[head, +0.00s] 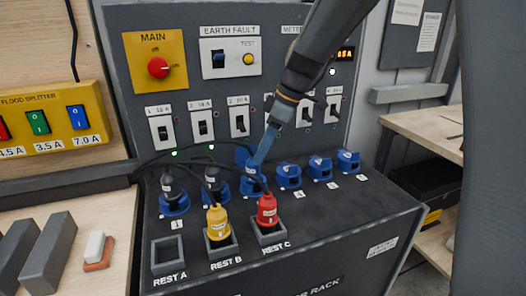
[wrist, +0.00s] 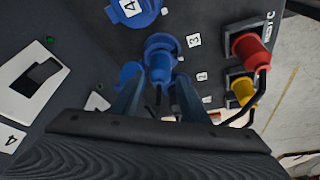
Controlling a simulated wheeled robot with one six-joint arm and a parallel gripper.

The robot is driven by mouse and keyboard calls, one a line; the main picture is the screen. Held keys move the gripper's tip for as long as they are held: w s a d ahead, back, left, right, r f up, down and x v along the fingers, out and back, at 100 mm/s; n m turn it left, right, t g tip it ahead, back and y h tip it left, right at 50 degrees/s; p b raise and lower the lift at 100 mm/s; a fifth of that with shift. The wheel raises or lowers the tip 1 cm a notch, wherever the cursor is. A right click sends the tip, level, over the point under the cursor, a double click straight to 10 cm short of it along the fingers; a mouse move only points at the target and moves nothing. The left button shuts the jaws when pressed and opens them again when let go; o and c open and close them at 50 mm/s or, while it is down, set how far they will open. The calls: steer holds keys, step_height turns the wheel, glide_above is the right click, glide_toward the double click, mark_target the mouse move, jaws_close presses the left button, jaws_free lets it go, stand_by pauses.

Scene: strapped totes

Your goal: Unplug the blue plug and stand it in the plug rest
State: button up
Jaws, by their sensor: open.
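The blue plug (head: 250,178) sits in the blue socket marked 3 on the sloped panel; in the head view my gripper partly hides it. In the wrist view the blue plug (wrist: 160,64) shows between my fingers. My gripper (head: 257,165) is open, with one finger on either side of the plug; whether they touch it I cannot tell. The plug rest marked Rest A (head: 170,271) is empty, at the panel's front left. Rest B (head: 222,252) holds a yellow plug (head: 217,218), and Rest C (head: 269,238) holds a red plug (head: 267,208).
Two black plugs (head: 171,190) stand in the sockets left of the blue one. Several blue sockets with closed lids (head: 289,176) lie to the right. Dark cables (head: 150,160) loop behind the plugs. Switches and the red main knob (head: 158,67) are on the upright panel.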

mark_target(254, 168)
steer(key=shift+p+x, duration=0.9)
steer(key=shift+x, duration=2.95)
steer(key=c, duration=0.9)
steer(key=shift+n+g+b, duration=0.8)
steer(key=shift+n+b, duration=1.1)
steer(key=shift+n, duration=0.3)
steer(key=shift+n+g+b, duration=0.3)
steer(key=shift+n+b, duration=0.05)
steer(key=shift+n, duration=0.35)
